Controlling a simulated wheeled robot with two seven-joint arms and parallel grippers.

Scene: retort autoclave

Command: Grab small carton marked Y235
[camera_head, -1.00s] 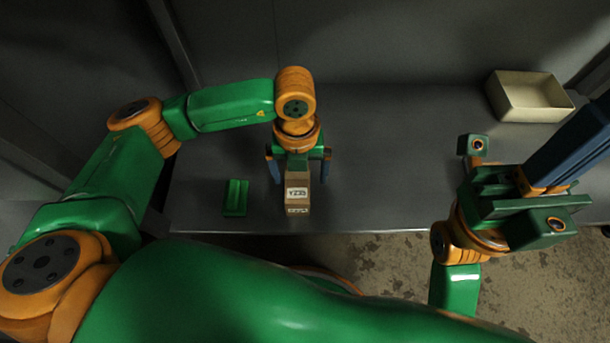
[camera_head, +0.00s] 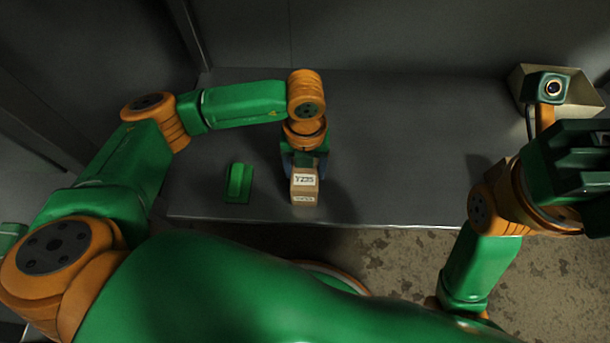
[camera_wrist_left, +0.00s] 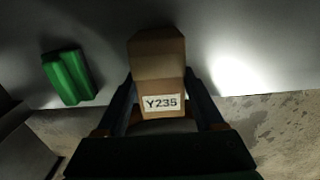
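The small brown carton (camera_head: 304,187) stands near the front edge of the table, with a white label reading Y235 facing me. It also shows in the left wrist view (camera_wrist_left: 158,60), upright between the fingers. My left gripper (camera_head: 304,166) reaches it from behind. Its two dark fingers lie close against the carton's sides, so it looks shut on the carton. My right gripper (camera_head: 575,175) is at the right edge of the head view, away from the carton. Its fingers are cut off by the frame, so its opening is hidden.
A green block-like object (camera_head: 239,182) lies on the grey table (camera_head: 410,150) left of the carton. A beige open bin (camera_head: 580,93) stands at the back right, partly hidden by my right wrist. The table's middle is clear.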

